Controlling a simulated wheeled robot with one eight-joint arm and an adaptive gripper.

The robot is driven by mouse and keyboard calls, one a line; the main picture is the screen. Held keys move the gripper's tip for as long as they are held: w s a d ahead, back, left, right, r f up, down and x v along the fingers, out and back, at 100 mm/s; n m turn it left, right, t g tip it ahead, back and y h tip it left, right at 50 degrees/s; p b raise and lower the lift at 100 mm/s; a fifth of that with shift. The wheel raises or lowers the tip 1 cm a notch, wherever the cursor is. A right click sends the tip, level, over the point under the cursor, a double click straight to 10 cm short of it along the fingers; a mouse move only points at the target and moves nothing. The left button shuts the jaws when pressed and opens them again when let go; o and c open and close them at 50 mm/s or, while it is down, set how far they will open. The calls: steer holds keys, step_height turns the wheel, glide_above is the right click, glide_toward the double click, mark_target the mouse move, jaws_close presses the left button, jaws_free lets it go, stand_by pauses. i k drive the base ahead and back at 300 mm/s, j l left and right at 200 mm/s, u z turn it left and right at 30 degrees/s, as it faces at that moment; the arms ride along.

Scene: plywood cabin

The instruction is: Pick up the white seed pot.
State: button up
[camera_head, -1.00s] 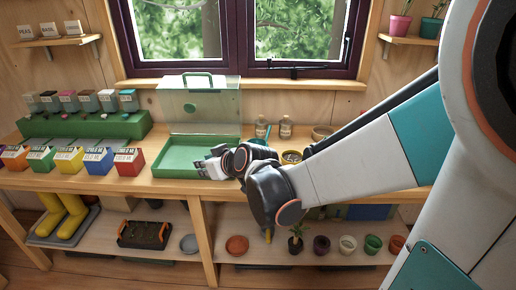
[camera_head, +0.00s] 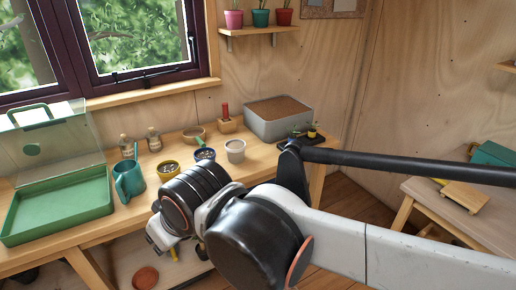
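In the earlier view, another white pot stood in a row on the lower shelf; that part is now hidden behind my arm. My gripper (camera_head: 170,246) hangs in front of the bench edge, below and left of the pale pot and apart from it. Its fingers are small and partly hidden by the wrist, so their opening is unclear.
A terracotta dish (camera_head: 146,277) lies below.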

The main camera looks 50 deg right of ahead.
mark_target(234, 148)
steer(key=l+z, duration=0.1)
steer(key=z, duration=1.15)
